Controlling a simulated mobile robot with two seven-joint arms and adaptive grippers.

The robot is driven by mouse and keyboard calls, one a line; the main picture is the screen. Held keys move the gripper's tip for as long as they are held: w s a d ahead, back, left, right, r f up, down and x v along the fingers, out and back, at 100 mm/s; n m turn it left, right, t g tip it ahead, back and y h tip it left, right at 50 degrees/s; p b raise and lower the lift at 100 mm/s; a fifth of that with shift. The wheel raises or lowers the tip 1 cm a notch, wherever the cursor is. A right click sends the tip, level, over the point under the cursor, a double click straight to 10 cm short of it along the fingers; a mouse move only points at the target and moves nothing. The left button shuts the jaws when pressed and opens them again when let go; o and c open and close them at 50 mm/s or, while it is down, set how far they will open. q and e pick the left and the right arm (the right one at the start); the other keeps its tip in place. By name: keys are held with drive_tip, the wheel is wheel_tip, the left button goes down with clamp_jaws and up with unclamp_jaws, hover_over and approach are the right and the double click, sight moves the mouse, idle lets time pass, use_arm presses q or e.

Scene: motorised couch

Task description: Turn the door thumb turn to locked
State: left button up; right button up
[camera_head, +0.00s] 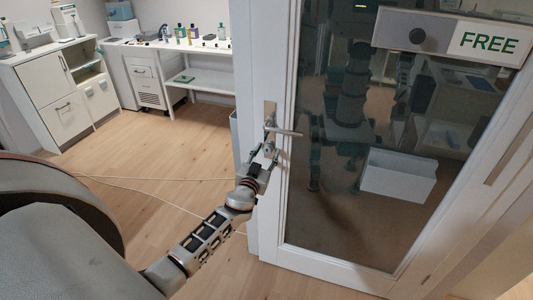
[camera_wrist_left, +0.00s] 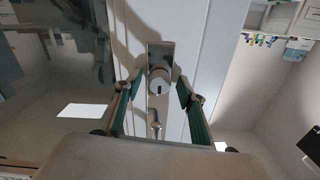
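The door thumb turn (camera_wrist_left: 160,78) is a round silver knob with a small dark upright mark, on a metal plate (camera_head: 270,108) on the white door frame. In the head view it sits below the lever handle (camera_head: 286,132), largely hidden by my gripper. My left gripper (camera_head: 266,150) is at the plate. In the left wrist view its two green-padded fingers (camera_wrist_left: 157,86) are open, one on each side of the thumb turn, with visible gaps. The lever shows below the knob in that view. A sign reading FREE (camera_head: 487,42) is on the door. My right gripper is out of view.
The door's dark glass pane (camera_head: 345,215) shows reflections. A white table (camera_head: 200,80) with bottles and white cabinets (camera_head: 55,90) stand at the back left. A grey rounded form (camera_head: 60,250) fills the lower left. Wooden floor (camera_head: 150,160) lies open between, crossed by a thin cord.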

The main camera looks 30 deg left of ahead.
use_arm(q)
drive_tip(key=c, duration=1.1)
